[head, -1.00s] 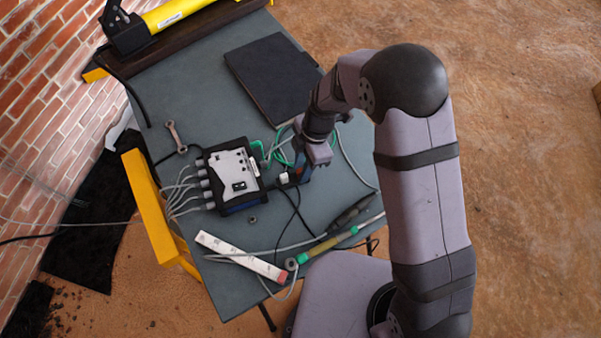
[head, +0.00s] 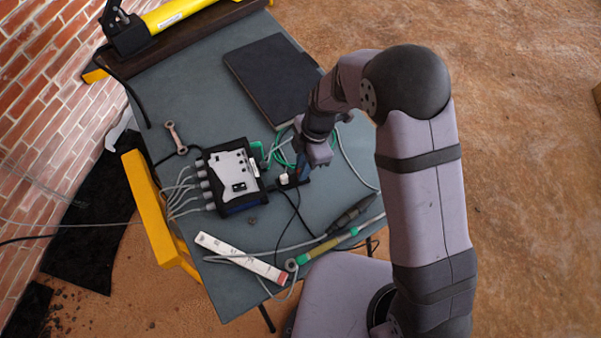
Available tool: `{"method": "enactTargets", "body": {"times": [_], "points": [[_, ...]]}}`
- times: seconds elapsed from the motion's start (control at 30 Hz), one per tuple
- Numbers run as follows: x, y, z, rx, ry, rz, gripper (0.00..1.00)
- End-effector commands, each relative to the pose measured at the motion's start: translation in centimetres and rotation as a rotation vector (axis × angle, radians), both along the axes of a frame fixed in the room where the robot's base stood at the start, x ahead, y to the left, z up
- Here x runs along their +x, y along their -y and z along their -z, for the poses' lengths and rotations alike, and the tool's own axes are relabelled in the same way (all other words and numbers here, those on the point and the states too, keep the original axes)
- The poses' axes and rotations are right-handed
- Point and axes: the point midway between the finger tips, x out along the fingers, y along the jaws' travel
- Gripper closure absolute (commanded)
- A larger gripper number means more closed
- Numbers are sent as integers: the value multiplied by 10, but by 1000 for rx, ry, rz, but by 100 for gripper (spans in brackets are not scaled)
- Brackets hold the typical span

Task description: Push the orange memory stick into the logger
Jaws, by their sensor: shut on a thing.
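The logger (head: 233,172) is a black box with a pale grey top, lying on the grey table with grey cables plugged into its left side. My gripper (head: 302,172) points down just right of the logger, apart from its body. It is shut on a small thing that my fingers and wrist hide. I cannot make out the orange memory stick anywhere, nor the logger's slot for it. A white plug (head: 283,179) with a black cable sits between the logger and my gripper.
A dark notebook (head: 272,80) lies behind my gripper. Green and grey cables loop around it. A white strip (head: 240,257) and a green-and-yellow tool (head: 335,245) lie in front.

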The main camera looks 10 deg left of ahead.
Motion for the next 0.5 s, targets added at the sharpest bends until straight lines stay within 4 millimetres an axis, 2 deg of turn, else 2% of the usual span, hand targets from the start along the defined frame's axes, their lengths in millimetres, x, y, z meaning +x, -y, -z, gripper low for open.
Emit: {"method": "enactTargets", "body": {"times": [0.5], "points": [[0,0,-29,1,1,0,100]]}}
